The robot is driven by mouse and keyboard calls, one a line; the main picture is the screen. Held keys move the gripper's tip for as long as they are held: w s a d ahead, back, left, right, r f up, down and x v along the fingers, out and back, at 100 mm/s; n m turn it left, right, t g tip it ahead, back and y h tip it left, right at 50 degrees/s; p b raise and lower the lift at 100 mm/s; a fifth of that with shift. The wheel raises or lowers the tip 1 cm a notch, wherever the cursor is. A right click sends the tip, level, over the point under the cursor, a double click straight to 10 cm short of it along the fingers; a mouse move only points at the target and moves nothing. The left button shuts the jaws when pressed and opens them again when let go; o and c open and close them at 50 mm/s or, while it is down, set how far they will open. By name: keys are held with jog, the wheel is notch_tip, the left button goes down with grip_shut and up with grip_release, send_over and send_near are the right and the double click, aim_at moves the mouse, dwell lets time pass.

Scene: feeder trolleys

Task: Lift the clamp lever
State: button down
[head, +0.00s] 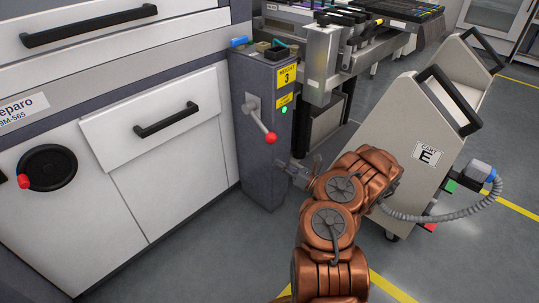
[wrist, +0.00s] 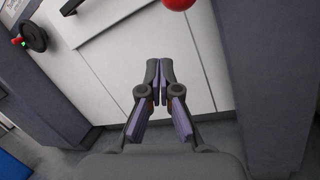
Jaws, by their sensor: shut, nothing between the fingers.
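The clamp lever (head: 262,121) is a light metal rod with a red ball at its end, mounted on the front of a grey post. It slants down to the right in the head view. Its red ball (wrist: 179,4) also shows at the top edge of the wrist view. My gripper (head: 285,165) is below and slightly right of the ball, apart from it. In the wrist view my gripper (wrist: 159,80) is shut and empty, its fingertips together, with the ball beyond them. The lever's rod is out of the wrist view.
The grey post (head: 262,175) carries a yellow label with a 3 and a green light. A white cabinet (head: 170,130) with black handles and a red-knobbed black wheel (head: 47,168) stands left. Cart E (head: 415,135) with a grey hose stands right. Open floor lies in front.

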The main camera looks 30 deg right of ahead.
jog(key=shift+s+d+f+m+h, duration=0.2)
jog(key=shift+d+f+m+h, duration=0.05)
jog(key=shift+d+f, duration=0.25)
jog(key=shift+s+d+f+m+h, duration=0.2)
jog(key=shift+d+f+m+h, duration=0.05)
jog(key=shift+d+f, duration=0.2)
jog(key=b+x, duration=0.3)
jog(key=x, duration=0.7)
jog(key=shift+s+d+r+b, duration=0.3)
jog(key=shift+d+r, duration=0.2)
jog(key=shift+r, duration=0.35)
jog(key=shift+s+d+r+b, duration=0.15)
jog(key=shift+s+d+r, duration=0.15)
jog(key=shift+d+r, duration=0.4)
jog(key=shift+a+r, duration=0.1)
jog(key=shift+r, duration=0.1)
